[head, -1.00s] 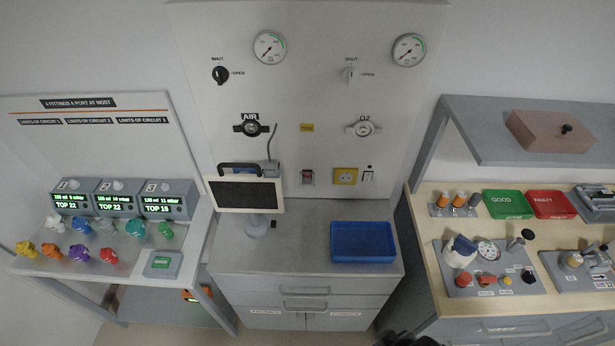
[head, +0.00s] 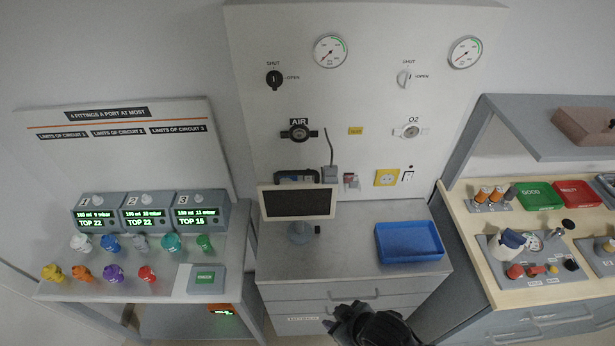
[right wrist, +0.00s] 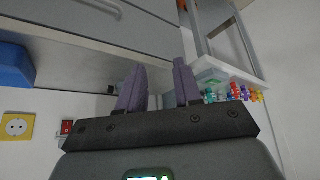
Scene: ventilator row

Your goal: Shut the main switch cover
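The main switch (head: 351,178) is a small red switch in a pale housing on the wall panel, between the monitor and the yellow socket. It also shows in the right wrist view (right wrist: 67,127), at lower left. Its cover is too small to make out clearly, so I cannot tell how far open it stands. My right gripper (head: 343,312) is low in front of the cabinet drawers, well below and apart from the switch. In the right wrist view its two fingers (right wrist: 160,66) are apart with nothing between them. My left gripper is out of view.
A monitor (head: 298,203) stands left of the switch on the grey counter (head: 345,252). A blue tray (head: 410,243) lies at the counter's right. A yellow socket (head: 386,178) is right of the switch. Counter space between monitor and tray is clear.

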